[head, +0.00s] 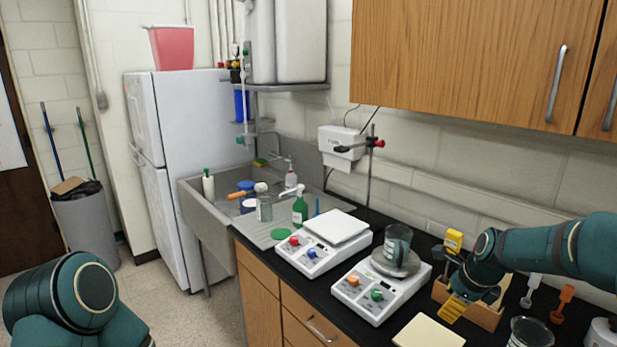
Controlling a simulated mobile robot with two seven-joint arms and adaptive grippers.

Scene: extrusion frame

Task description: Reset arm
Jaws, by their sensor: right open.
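My right arm comes in from the right edge over the black counter. My right gripper (451,274) is open, with its two yellow-tipped fingers spread and nothing between them. It is just right of the right-hand balance (372,305). A glass beaker (398,243) stands upright on that balance's round pan, left of the gripper and apart from it. Part of my left arm (68,305) shows at the lower left; its gripper is out of the picture.
A wooden box (482,312) sits below my right gripper, partly hidden by it. A second balance (315,250) stands left of the first. A glass beaker (530,333) and orange-handled item (562,303) are at right. Wooden cabinets (470,55) hang above. The sink (215,205) is left.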

